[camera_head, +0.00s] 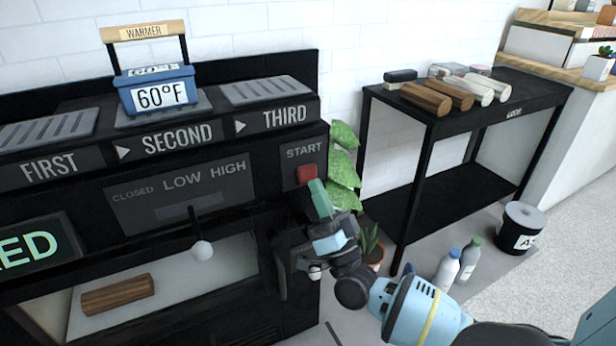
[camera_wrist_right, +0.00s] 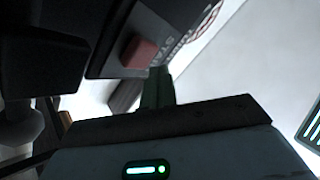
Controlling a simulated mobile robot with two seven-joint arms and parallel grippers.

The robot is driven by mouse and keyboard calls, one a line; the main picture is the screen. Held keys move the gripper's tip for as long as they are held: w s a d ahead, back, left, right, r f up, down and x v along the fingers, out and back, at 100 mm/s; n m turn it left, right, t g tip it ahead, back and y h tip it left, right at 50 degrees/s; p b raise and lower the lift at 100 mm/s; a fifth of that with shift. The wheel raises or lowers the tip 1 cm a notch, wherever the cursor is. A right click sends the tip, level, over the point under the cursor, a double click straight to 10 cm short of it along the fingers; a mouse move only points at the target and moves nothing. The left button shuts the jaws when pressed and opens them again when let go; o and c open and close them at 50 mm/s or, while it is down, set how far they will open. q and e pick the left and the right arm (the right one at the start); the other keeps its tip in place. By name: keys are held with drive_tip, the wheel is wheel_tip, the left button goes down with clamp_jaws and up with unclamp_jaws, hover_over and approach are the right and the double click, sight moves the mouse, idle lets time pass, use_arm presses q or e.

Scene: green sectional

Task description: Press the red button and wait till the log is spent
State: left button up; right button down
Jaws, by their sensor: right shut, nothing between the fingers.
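The red button (camera_head: 306,174) sits under the word START on the black stove's front panel. It also shows in the right wrist view (camera_wrist_right: 138,52). My right gripper (camera_head: 319,190) is shut and empty, with its green fingertips just below and to the right of the button. Whether the tips touch the button I cannot tell. A brown log (camera_head: 118,294) lies inside the stove's open-looking chamber at the lower left; it looks whole and unburnt, with no flame visible. My left gripper is not in view.
A lever with a white knob (camera_head: 202,250) hangs in front of the chamber. A blue warmer (camera_head: 157,92) stands on the stove top. A black side table (camera_head: 470,118) holds several logs.

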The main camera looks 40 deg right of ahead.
drive_tip(key=shift+w, duration=0.1)
idle(0.6)
drive_tip(key=shift+w+d, duration=0.1)
drive_tip(key=shift+w, duration=0.25)
drive_tip(key=shift+w+d+b, duration=0.15)
drive_tip(key=shift+w+b, duration=0.2)
drive_tip(key=shift+w, duration=0.2)
idle(0.8)
drive_tip(key=shift+s, duration=0.1)
drive_tip(key=shift+s+a+p, duration=0.25)
drive_tip(key=shift+s+p, duration=0.35)
drive_tip(key=shift+s, duration=0.3)
drive_tip(key=shift+s, duration=0.1)
drive_tip(key=s+p, duration=0.1)
drive_tip(key=s, duration=0.1)
drive_tip(key=s+a+p, duration=0.1)
drive_tip(key=s+p, duration=0.1)
drive_tip(key=s, duration=0.1)
drive_tip(key=shift+s+a, duration=0.2)
drive_tip(key=shift+s, duration=0.15)
